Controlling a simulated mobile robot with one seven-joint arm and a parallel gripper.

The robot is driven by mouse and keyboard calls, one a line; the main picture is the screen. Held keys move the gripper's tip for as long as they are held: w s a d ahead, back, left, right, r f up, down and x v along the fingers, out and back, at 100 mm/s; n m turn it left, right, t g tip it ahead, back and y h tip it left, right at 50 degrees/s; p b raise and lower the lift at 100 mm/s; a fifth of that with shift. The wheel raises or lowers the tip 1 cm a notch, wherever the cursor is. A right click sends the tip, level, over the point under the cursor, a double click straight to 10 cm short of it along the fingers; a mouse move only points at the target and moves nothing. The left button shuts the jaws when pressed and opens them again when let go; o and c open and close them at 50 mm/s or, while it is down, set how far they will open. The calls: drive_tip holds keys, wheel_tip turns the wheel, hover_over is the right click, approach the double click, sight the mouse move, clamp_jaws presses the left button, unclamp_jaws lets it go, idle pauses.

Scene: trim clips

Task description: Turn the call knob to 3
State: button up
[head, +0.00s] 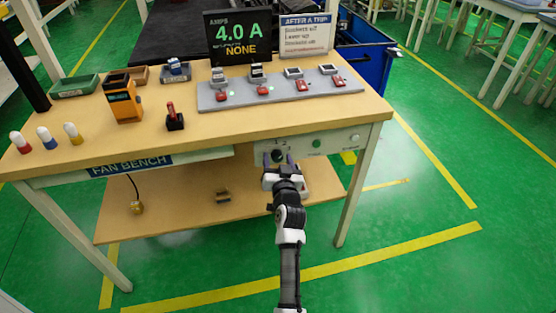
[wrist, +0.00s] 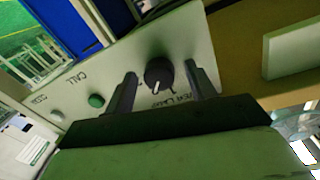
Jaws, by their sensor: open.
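A black round knob (wrist: 158,75) with a white pointer line sits on the pale control panel (wrist: 195,45) under the bench edge.
The panel also carries a green button (wrist: 96,100) and a white button (wrist: 57,116). Above is the bench top (head: 200,130) with a grey clip board (head: 280,94), an orange meter (head: 122,100) and a screen (head: 238,38) reading 4.0 A. A lower shelf (head: 180,205) lies beneath.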

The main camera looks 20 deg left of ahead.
drive_tip(key=c, duration=1)
drive_tip(key=shift+r+m, duration=0.1)
drive_tip(key=shift+m, duration=0.2)
drive_tip(key=m+p, duration=0.2)
drive_tip(key=shift+r+m, duration=0.1)
drive_tip(key=shift+m, duration=0.2)
drive_tip(key=shift+m+g+p, duration=0.4)
drive_tip(key=shift+m+p, duration=0.8)
drive_tip(key=shift+m, duration=1.1)
